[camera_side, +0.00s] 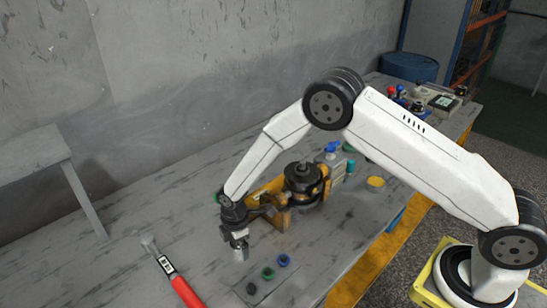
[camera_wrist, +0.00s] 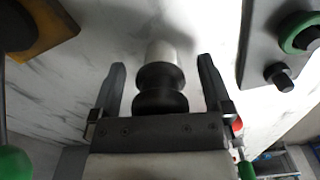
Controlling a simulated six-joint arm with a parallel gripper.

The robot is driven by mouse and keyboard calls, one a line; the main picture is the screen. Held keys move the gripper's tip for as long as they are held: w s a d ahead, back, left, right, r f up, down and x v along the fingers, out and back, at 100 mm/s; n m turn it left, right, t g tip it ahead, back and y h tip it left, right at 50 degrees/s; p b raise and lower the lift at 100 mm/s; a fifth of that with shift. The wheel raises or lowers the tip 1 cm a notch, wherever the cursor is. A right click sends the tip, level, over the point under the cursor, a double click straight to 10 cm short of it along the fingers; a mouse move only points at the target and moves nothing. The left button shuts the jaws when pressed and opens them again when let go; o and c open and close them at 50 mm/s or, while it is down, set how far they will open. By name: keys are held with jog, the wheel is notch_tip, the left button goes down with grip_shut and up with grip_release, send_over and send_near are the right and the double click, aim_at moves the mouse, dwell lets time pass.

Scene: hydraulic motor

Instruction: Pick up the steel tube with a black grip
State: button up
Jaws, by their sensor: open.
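The steel tube (camera_wrist: 163,52) shows in the wrist view with its black grooved grip (camera_wrist: 160,88) nearest my gripper. My gripper (camera_wrist: 160,66) is open, with one finger on each side of the tube and grip. A gap shows between each finger and the grip. In the side view my gripper (camera_side: 238,240) points down low over the table, and a pale metal end (camera_side: 242,254) shows at its fingers. The grip is mostly hidden there by the gripper.
An orange and black motor assembly (camera_side: 303,182) stands just behind and right of my gripper. Black (camera_side: 252,288), green (camera_side: 268,273) and blue (camera_side: 284,260) rings lie in front. A red-handled tool (camera_side: 187,292) lies to the left. A yellow disc (camera_side: 376,182) lies further right.

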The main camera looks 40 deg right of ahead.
dwell(0.4)
grip_shut()
jog(key=shift+r, duration=0.2)
jog(key=shift+r, duration=0.95)
jog(key=s+d+r, duration=0.3)
jog(key=s+r, duration=0.7)
jog(key=s, duration=0.3)
jog(key=shift+s+d+r, duration=0.15)
jog(key=shift+s+r, duration=0.15)
jog(key=shift+r, duration=0.05)
